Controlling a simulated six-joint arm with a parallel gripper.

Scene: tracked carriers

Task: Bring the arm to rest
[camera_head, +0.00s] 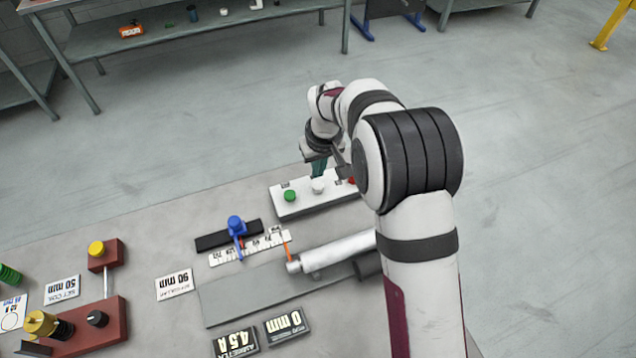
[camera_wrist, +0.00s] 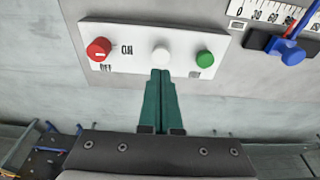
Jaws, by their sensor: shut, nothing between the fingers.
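My gripper (camera_wrist: 160,88) is shut and empty in the wrist view. Its green fingers are together, with the tips just below the white button (camera_wrist: 161,57) of a white control panel (camera_wrist: 130,38); I cannot tell whether they touch it. The panel also has a red knob (camera_wrist: 99,48) and a green button (camera_wrist: 205,58). In the head view my arm reaches over the table to the same panel (camera_head: 285,208), where the white button (camera_head: 318,185) and green button (camera_head: 289,195) show. My gripper (camera_head: 319,172) is partly hidden there by my own wrist.
A blue slider (camera_head: 236,226) on a black rail stands beside a ruled scale. A light cylinder (camera_head: 335,252) lies on a grey plate (camera_head: 235,300). Red blocks (camera_head: 90,325) with yellow knobs stand at left.

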